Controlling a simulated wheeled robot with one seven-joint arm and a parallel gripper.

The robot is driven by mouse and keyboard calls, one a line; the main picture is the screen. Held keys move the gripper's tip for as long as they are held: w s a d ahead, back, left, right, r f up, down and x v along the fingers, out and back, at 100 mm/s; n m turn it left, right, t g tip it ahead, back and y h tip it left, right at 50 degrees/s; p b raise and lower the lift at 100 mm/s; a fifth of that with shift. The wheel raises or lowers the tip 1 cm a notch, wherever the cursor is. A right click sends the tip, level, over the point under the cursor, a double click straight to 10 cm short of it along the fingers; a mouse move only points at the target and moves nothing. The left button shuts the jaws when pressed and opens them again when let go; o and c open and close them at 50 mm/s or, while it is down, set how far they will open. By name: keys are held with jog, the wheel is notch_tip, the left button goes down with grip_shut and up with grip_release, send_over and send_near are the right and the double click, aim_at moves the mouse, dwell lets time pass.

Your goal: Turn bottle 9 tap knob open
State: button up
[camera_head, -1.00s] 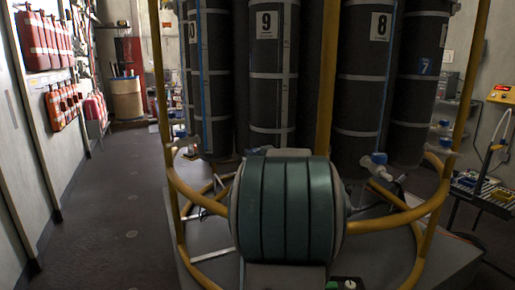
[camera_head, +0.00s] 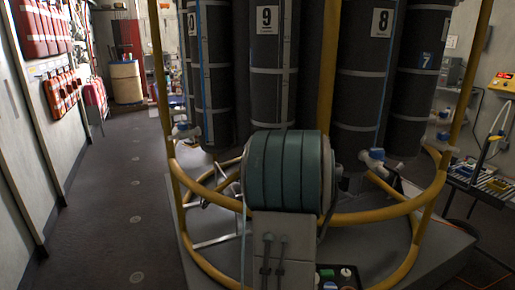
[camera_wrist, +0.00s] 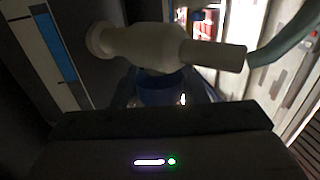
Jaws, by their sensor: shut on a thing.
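Bottle 9 (camera_head: 267,75) is a dark upright cylinder with pale bands and a "9" label, in the middle of the head view. Its tap is hidden there behind a teal-banded part of my arm. In the wrist view a white tap body (camera_wrist: 150,45) lies across the top, its spout pointing right. The blue tap knob (camera_wrist: 158,88) is below it, in shadow, partly hidden by my gripper (camera_wrist: 160,108). My gripper is shut on this knob; the fingertips are too dark to make out. The knob's turn angle cannot be told.
Bottle 8 (camera_head: 365,70) stands to the right, with its own tap (camera_head: 372,158) low down. A yellow tubular frame (camera_head: 395,210) encircles the bottles. Red canisters (camera_head: 62,88) hang on the left wall. The floor on the left (camera_head: 120,190) is clear.

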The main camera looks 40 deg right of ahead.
jog(key=o, duration=1)
jog(key=s, duration=1.4)
jog(key=shift+a, duration=0.1)
jog(key=shift+w, duration=0.1)
